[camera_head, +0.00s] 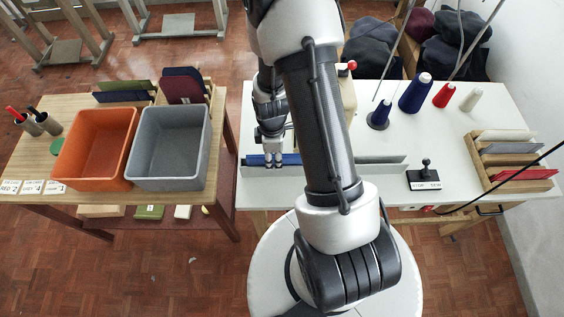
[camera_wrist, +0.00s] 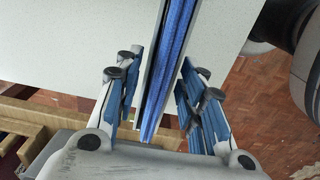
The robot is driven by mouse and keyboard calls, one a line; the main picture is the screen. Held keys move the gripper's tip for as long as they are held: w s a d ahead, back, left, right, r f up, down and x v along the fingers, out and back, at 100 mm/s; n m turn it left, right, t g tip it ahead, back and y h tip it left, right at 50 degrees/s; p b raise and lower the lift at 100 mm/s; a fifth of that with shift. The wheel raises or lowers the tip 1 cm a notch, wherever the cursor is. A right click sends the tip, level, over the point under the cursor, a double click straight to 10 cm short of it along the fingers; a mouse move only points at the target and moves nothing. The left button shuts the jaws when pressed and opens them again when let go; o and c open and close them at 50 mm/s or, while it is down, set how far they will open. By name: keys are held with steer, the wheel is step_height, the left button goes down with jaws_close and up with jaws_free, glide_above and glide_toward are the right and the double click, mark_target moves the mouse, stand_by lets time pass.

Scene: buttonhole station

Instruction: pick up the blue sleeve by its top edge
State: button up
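The blue sleeve (camera_head: 254,160) stands on edge as a narrow blue strip at the front edge of the white table, left of my arm. In the wrist view the sleeve (camera_wrist: 178,45) runs lengthwise between my fingers, with pale grey strips along its sides. My gripper (camera_head: 274,162) points down at the sleeve. In the wrist view my gripper (camera_wrist: 163,62) is open, its blue-padded fingers on either side of the sleeve with visible gaps. My arm hides part of the table behind it.
A grey rail (camera_head: 382,161) continues to the right along the white table (camera_head: 440,125). A black lever box (camera_head: 424,178), thread cones (camera_head: 415,95) and a wooden rack (camera_head: 485,178) stand further right. An orange bin (camera_head: 68,185) and a grey bin (camera_head: 166,184) are on the left table.

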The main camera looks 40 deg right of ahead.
jaws_close()
stand_by(0.3)
steer(key=shift+r, duration=0.1)
